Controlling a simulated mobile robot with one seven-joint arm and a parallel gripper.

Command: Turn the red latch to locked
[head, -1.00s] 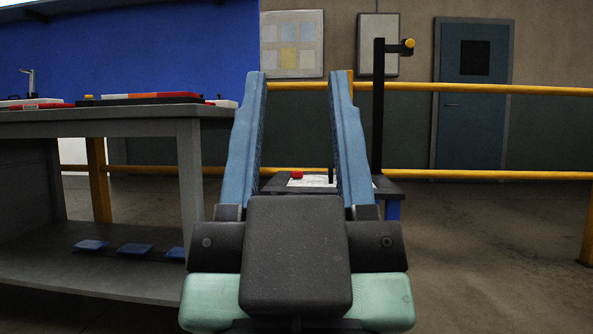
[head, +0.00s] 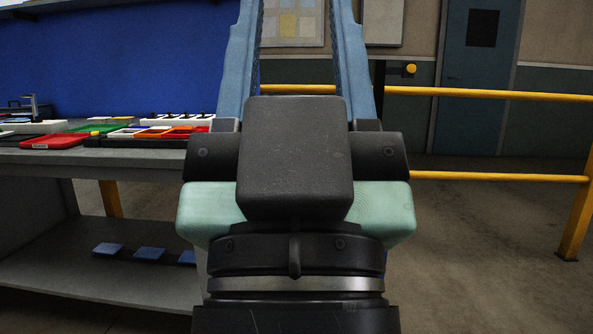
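My gripper (head: 297,22) fills the middle of the head view. Its two blue fingers are spread wide apart, with nothing seen between them but the far wall. The fingertips run out of the top of the picture. No red latch can be made out now; the area behind my gripper and wrist is hidden. A black post (head: 380,76) with a yellow knob (head: 410,69) shows just right of the right finger, and its lower part is hidden by my gripper.
A grey workbench (head: 110,158) at left holds red, green and orange trays (head: 52,142). Several blue pads (head: 149,254) lie on its lower shelf. Yellow railings (head: 490,95) cross behind, before a blue door (head: 480,70). The floor at right is clear.

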